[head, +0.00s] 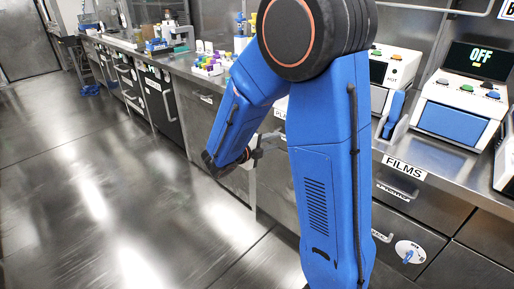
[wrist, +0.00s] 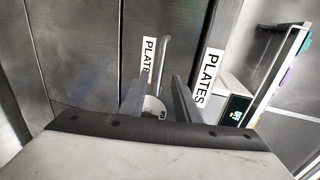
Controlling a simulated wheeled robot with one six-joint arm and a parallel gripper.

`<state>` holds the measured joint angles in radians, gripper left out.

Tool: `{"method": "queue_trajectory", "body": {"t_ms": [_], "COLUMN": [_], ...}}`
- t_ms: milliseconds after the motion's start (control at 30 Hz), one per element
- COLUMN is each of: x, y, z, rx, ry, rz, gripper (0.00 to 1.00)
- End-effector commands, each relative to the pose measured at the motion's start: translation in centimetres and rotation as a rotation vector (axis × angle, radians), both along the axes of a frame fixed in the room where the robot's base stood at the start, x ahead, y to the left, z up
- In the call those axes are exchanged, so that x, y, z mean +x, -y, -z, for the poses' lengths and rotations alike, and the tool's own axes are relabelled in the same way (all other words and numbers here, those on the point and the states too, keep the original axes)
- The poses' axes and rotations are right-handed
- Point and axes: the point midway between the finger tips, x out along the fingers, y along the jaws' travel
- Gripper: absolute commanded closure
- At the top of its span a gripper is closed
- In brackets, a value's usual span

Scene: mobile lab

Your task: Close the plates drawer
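The plates drawer front (wrist: 85,60) is a grey steel panel in the wrist view, with a white PLATES label (wrist: 148,60) and a bar handle (wrist: 164,48). A second PLATES label (wrist: 207,78) is on the counter edge to its right. My gripper (wrist: 158,95) has its two fingers apart, and the handle and drawer label show between them. I cannot tell whether the fingers touch the handle. In the head view my gripper (head: 265,146) is in front of the cabinets, and my blue arm hides most of the drawer. How far out the drawer stands is unclear.
A FILMS label (head: 404,169) marks the counter edge to the right, above more drawers. Machines with an OFF screen (head: 482,60) and coloured buttons stand on the counter. Vial racks (head: 208,65) stand further left. The steel floor (head: 100,200) at left is clear.

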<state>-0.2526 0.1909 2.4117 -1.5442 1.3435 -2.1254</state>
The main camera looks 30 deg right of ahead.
Motion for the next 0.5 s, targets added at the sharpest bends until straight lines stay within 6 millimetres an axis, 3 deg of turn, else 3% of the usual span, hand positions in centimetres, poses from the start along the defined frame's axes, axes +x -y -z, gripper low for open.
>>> {"method": "queue_trajectory", "body": {"t_ms": [500], "x": [-2.3], "y": [-6.6], "z": [-1.5], "rx": [-0.001], "ry": [0.001], "rz": [-0.003], "gripper": [0.71]}}
